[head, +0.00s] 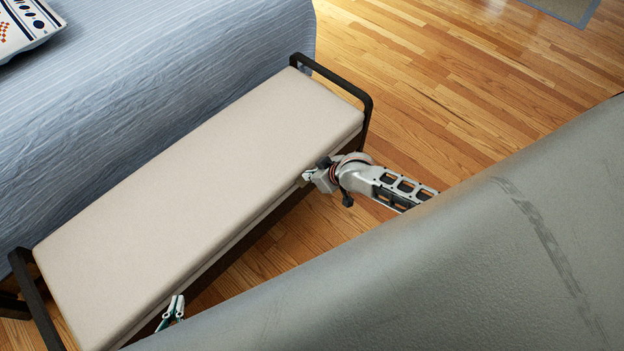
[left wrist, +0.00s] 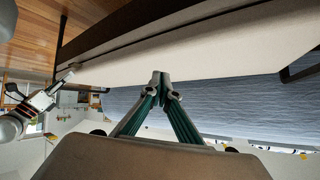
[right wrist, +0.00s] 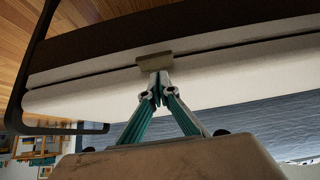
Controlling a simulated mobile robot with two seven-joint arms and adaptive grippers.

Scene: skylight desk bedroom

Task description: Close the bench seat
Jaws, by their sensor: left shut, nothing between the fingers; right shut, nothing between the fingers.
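The bench has a long beige padded seat (head: 205,190), which looks flat and level in the head view. In both wrist views a thin dark seam runs along the bench front between the seat (left wrist: 200,55) and a beige strip beside the dark base (right wrist: 130,40). Whether the seam is a small gap I cannot tell. My left gripper (head: 176,302) is shut and empty at the seat's near front edge. My right gripper (head: 307,175) is shut and empty at the front edge toward the far end. Its tips are by a small brownish tab (right wrist: 168,60); contact is unclear.
Black metal armrests (head: 370,105) stand at both bench ends. A bed with a blue striped cover (head: 150,75) is close behind the bench. Wooden floor (head: 450,70) is open to the right. A large grey surface (head: 470,260) blocks the lower right of the head view.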

